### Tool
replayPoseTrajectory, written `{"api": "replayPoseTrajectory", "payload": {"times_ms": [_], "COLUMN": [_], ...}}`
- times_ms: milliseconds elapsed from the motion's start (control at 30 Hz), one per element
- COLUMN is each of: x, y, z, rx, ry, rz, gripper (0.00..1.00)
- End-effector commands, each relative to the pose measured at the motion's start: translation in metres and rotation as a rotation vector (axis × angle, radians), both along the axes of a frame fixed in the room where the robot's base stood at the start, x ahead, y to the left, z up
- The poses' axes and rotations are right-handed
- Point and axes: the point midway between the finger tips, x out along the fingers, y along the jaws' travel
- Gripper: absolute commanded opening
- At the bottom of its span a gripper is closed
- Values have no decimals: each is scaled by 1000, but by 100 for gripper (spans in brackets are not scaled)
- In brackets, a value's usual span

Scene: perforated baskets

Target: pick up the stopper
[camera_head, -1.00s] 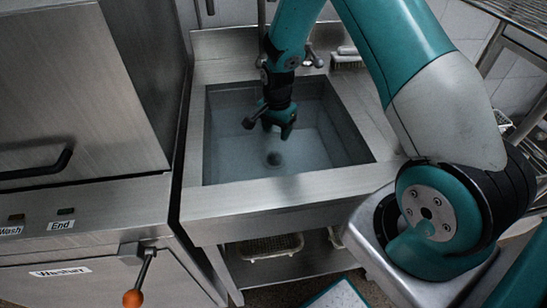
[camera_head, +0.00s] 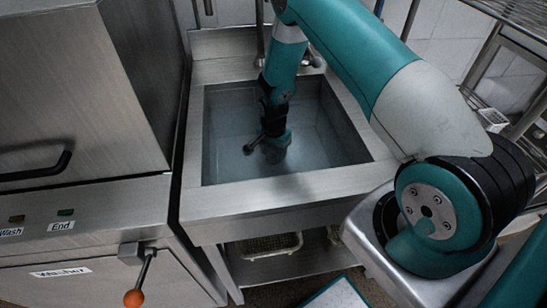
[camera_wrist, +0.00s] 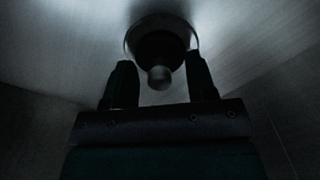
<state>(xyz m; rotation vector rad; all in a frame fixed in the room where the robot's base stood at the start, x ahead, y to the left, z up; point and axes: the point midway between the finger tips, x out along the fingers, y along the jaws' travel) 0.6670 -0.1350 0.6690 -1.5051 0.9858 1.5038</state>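The stopper (camera_wrist: 160,48) shows in the wrist view as a dark round piece with a small knob, seated in a pale ring on the sink floor. My gripper (camera_wrist: 159,60) is open, with one finger on each side of the stopper's knob. I cannot tell whether either finger touches it. In the head view my gripper (camera_head: 277,146) is low inside the steel sink (camera_head: 285,187), and the stopper is hidden behind it.
The sink walls surround my gripper on all sides. A steel washer (camera_head: 75,100) with a lever (camera_head: 147,268) stands to the left. A wire basket (camera_head: 270,246) sits on the shelf below the sink. A rack (camera_head: 520,60) stands at the right.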

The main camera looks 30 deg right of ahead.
Motion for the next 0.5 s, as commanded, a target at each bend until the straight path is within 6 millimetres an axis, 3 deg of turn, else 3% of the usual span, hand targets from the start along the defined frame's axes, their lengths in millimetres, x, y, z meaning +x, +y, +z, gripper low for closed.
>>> {"api": "replayPoseTrajectory", "payload": {"times_ms": [33,200,500], "x": [0,0,0], "y": [0,0,0], "z": [0,0,2], "rx": [0,0,0], "ry": [0,1,0], "rz": [0,0,0], "gripper": [41,2,0]}}
